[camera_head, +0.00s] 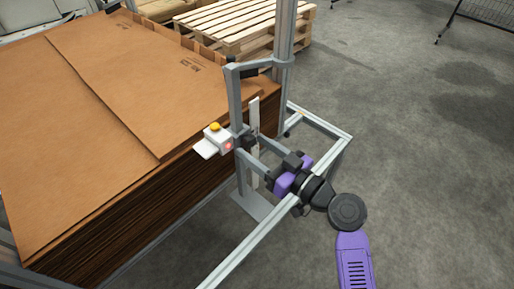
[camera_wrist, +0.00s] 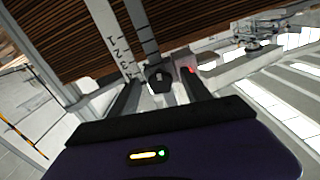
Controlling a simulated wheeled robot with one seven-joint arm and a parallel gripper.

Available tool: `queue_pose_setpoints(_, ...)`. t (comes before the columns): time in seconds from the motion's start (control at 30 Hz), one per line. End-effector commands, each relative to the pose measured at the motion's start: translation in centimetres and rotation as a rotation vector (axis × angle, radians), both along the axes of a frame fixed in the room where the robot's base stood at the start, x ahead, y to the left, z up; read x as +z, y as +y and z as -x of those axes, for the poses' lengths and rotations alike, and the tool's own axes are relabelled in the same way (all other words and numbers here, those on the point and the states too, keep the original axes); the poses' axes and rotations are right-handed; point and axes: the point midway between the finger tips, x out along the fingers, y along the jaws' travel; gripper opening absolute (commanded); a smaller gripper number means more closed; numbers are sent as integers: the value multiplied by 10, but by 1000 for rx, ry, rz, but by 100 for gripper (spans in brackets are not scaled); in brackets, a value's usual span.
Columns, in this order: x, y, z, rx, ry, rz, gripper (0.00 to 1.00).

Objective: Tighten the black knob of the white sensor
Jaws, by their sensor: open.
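The white sensor (camera_head: 218,141) has a yellow cap and a lit red light, and sits on the grey metal frame at the cardboard stack's edge. Its black knob (camera_head: 248,140) is on the side towards my arm. In the wrist view the knob (camera_wrist: 159,77) appears centred between the fingertips of my gripper (camera_wrist: 160,85), with a gap on each side; I cannot tell how far ahead it is. The sensor's red light (camera_wrist: 191,70) shows behind the right finger. In the head view my gripper (camera_head: 272,170) is open, empty and to the lower right of the knob.
A tall stack of brown cardboard sheets (camera_head: 110,75) fills the left. Grey frame bars (camera_head: 240,262) run below and beside my arm, and an upright post (camera_head: 285,45) stands behind. A ruler strip (camera_wrist: 117,47) is near the knob.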

Motion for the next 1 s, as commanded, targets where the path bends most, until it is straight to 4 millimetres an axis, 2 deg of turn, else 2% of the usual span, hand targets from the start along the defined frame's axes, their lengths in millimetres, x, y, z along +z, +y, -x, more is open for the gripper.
queue_pose_setpoints(0.07, 0, 0, 0, 0, 0, 0, 55)
queue_pose_setpoints(0.33, 0, 0, 0, 0, 0, 0, 2)
queue_pose_setpoints(0.67, 0, 0, 1, 0, 28, -22, 0)
queue_pose_setpoints(1.0, 1, 0, 1, -1, 198, -156, 0)
